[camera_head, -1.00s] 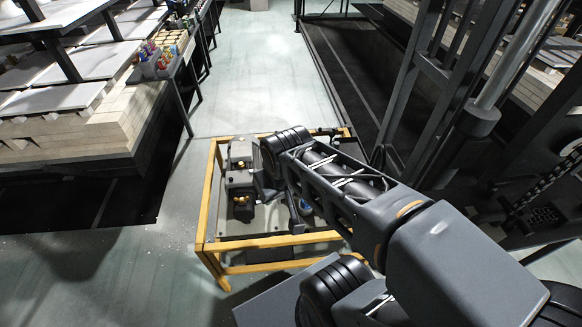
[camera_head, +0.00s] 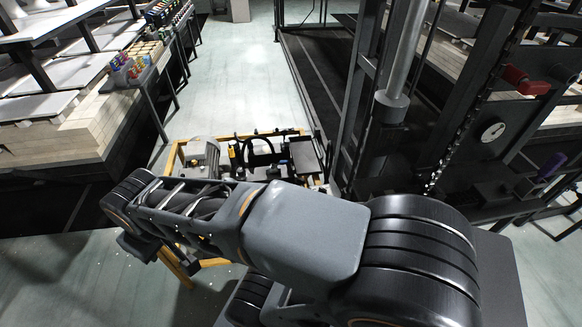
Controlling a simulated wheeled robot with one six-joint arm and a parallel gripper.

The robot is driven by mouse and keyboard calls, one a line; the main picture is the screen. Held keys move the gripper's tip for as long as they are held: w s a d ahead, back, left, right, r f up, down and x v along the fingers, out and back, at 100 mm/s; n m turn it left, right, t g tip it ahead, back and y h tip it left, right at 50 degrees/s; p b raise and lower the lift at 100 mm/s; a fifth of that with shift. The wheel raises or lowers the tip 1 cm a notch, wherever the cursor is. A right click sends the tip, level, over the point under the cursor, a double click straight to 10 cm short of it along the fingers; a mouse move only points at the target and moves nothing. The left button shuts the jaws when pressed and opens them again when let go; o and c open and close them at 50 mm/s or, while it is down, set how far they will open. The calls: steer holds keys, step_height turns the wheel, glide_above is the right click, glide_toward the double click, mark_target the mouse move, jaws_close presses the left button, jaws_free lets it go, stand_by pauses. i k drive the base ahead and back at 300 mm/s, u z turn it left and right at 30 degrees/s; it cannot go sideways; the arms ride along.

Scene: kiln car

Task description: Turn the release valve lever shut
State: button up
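A red handle (camera_head: 524,82) sticks out at the upper right of the dark lift frame. A purple handle (camera_head: 551,166) sits lower, near the right edge. I cannot tell which of them, if either, is the release valve lever. My gripper (camera_head: 137,246) is at the far end of my arm, low on the left, well away from both handles. Its fingers are small and dark, and I cannot tell whether they are open or shut.
A yellow-framed unit (camera_head: 170,160) with a motor and a black wheel stands behind my arm. A round gauge (camera_head: 492,131) and a hanging chain (camera_head: 452,150) are on the lift frame. A kiln car (camera_head: 60,150) stacked with shelves is at left. Pale floor (camera_head: 235,75) is clear beyond.

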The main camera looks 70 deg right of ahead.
mark_target(282, 162)
steer(key=u, duration=0.05)
steer(key=k, duration=0.4)
steer(key=z, duration=1)
steer(key=i, duration=0.95)
